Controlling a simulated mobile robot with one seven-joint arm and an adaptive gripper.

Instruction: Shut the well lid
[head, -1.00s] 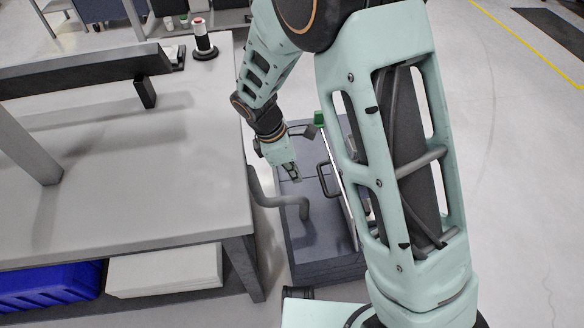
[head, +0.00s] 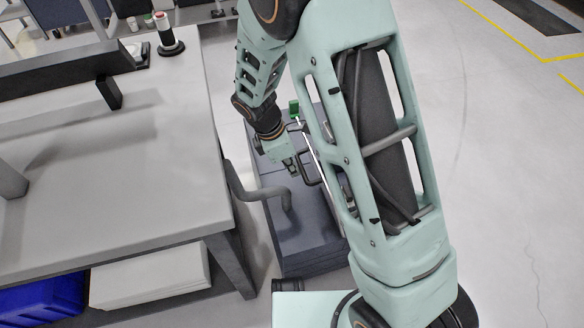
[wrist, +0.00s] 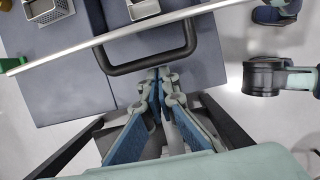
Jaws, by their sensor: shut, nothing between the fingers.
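The well lid (head: 316,152) stands raised, seen nearly edge-on as a thin pale strip on the dark grey block (head: 310,240). My arm hides part of it in the head view. In the wrist view the lid (wrist: 100,42) crosses the top as a slanting pale edge, with a dark bar handle (wrist: 147,69) on its near face. My gripper (head: 294,171) is shut and empty, on the handle's side of the lid. In the wrist view the closed fingertips (wrist: 161,72) are right by the handle's bar; I cannot tell whether they touch it.
A bent grey pipe (head: 270,193) rises beside the block. A grey workbench (head: 130,150) stands to the left. A green piece (head: 294,107) sits at the lid's far end. Metal boxes (wrist: 145,10) lie beyond the lid. Open floor (head: 510,180) is on the right.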

